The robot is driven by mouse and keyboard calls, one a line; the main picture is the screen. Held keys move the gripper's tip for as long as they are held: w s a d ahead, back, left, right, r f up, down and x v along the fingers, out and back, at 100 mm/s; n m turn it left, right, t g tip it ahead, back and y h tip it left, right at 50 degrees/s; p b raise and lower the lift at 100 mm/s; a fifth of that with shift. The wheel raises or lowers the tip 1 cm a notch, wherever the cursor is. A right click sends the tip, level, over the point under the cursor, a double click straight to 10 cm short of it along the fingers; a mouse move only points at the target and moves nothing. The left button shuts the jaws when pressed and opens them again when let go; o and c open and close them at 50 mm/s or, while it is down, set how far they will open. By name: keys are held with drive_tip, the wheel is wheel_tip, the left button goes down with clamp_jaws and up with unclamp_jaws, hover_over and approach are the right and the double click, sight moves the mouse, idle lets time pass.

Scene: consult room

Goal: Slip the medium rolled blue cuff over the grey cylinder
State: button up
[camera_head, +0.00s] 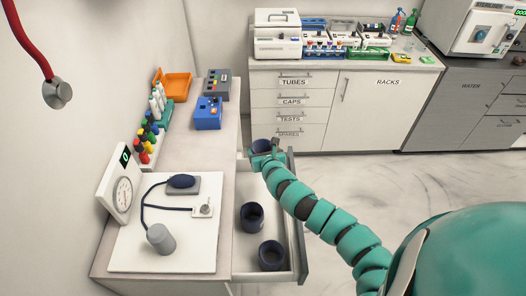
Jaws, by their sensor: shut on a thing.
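My gripper (263,156) is at the far end of an open drawer (296,225), shut on a dark blue rolled cuff (261,145). That cuff is partly hidden by the gripper, and I cannot tell whether it is clear of the drawer. Two other dark blue rolled cuffs, a middle one (252,214) and a near one (271,254), sit in the drawer. I cannot tell from size which cuff is the medium one.
The counter between board and blue box is clear.

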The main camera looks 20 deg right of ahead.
wheel_tip(320, 180, up, 7)
drive_tip(key=p, duration=0.6)
drive_tip(key=shift+r+p, duration=0.2)
drive_tip(key=shift+p, duration=0.15)
idle(0.5)
